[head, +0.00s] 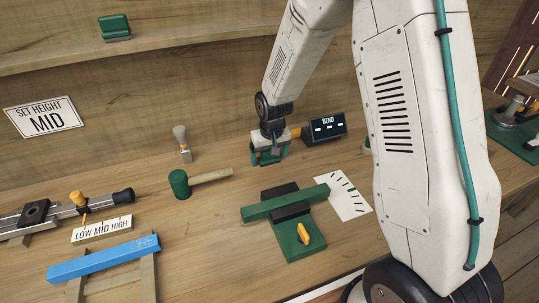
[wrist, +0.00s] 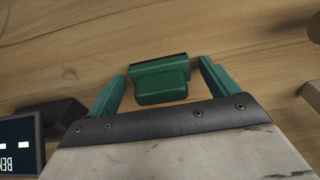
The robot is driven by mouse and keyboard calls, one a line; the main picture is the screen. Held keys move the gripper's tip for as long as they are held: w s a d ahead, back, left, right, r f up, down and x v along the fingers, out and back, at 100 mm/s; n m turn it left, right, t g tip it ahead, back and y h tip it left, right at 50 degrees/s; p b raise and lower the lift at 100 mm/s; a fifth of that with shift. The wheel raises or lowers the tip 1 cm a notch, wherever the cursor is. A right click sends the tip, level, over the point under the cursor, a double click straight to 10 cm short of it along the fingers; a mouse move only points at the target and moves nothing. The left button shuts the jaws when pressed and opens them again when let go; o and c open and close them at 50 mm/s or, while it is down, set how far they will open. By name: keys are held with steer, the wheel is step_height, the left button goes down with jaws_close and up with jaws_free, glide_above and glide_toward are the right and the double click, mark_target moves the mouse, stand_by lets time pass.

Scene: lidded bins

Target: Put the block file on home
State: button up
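My gripper (head: 268,158) is low over the rear of the bench, pointing down, beside the BEND display. In the wrist view my gripper (wrist: 164,68) has its green fingers apart, with a small green two-part block (wrist: 160,80) between them. Narrow gaps show on both sides of the block, so it is not gripped. It may be the block file, but no label shows. A similar green block (head: 115,27) sits on the wall shelf at upper left. No place marked home can be read.
The BEND display (head: 323,129) stands close right of my gripper. A blue bar (head: 104,258) and a slide rail with a MID sign above are left.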

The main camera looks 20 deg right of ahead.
steer(key=shift+r, duration=0.1)
step_height(320, 180, up, 12)
steer(key=s, duration=0.2)
steer(key=s+d+r, duration=0.1)
steer(key=s+r, duration=0.3)
steer(key=s, duration=0.6)
steer(key=s+d+r, duration=0.1)
steer(key=s+r, duration=0.4)
steer(key=s, duration=0.6)
steer(key=s+d+r, duration=0.1)
steer(key=s+r, duration=0.4)
steer(key=s, duration=0.6)
steer(key=shift+r+g, duration=0.2)
steer(key=shift+g, duration=0.1)
steer(key=shift+w, duration=0.1)
steer(key=shift+c, duration=0.4)
